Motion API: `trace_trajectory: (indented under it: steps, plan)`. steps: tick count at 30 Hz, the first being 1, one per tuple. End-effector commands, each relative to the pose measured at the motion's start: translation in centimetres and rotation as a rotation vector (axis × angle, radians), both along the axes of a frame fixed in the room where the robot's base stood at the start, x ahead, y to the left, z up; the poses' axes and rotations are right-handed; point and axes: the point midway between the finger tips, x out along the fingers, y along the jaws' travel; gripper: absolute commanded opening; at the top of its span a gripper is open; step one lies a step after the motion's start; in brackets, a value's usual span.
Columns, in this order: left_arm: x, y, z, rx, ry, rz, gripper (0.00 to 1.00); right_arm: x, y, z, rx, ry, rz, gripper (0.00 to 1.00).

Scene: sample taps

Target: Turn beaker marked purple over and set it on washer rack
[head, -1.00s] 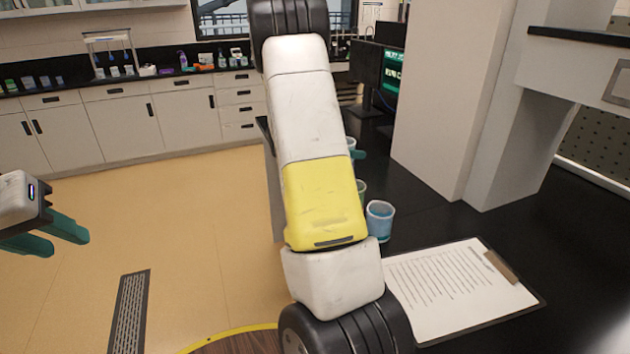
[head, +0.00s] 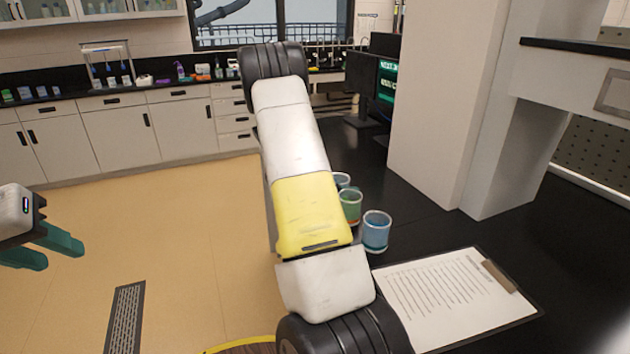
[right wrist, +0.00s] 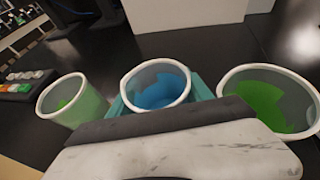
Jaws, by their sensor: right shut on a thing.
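In the right wrist view, my right gripper (right wrist: 160,94) is shut on a clear beaker with blue in it (right wrist: 157,84), upright, its teal fingers on both sides. Beakers with green in them stand to its left (right wrist: 70,102) and right (right wrist: 268,100). In the head view, my right arm hides the right gripper. A blue beaker (head: 376,232), a green beaker (head: 350,206) and a partly hidden beaker (head: 341,181) show beside the arm; I cannot tell which is held. No purple mark shows. My left gripper (head: 52,250) is open and empty at the far left. I cannot make out a washer rack.
A clipboard with paper (head: 455,298) lies on the black bench (head: 425,215) at the front right. A pale pillar (head: 440,110) and monitors (head: 375,85) stand behind. A tray of small coloured items (right wrist: 22,84) shows left in the wrist view. Open floor lies left.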

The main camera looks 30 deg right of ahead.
Motion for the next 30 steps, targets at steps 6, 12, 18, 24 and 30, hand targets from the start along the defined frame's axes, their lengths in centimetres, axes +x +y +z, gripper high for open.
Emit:
trace_trajectory:
  steps: [6, 12, 18, 24, 30]
  plan:
    - [0.0, 0.0, 0.0, 0.0, 0.0, 0.0, 0.36, 0.0, 0.0, -0.2, 0.0, 0.0, 0.0, 0.8]
    - [0.0, 0.0, 0.0, 0.0, 0.0, 0.0, 0.36, 0.0, 0.0, -0.2, 0.0, 0.0, 0.0, 0.8]
    - [0.0, 0.0, 0.0, 0.0, 0.0, 0.0, 0.36, 0.0, 0.6, 0.1, 0.0, -0.001, 0.002, 0.8]
    - [0.0, 0.0, 0.0, 0.0, 0.0, 0.0, 0.36, -0.4, 3.8, 1.4, 0.0, -0.002, 0.004, 0.8]
    - [0.0, 0.0, 0.0, 0.0, 0.0, 0.0, 0.36, -0.9, 6.4, 2.5, 0.0, -0.001, 0.003, 0.8]
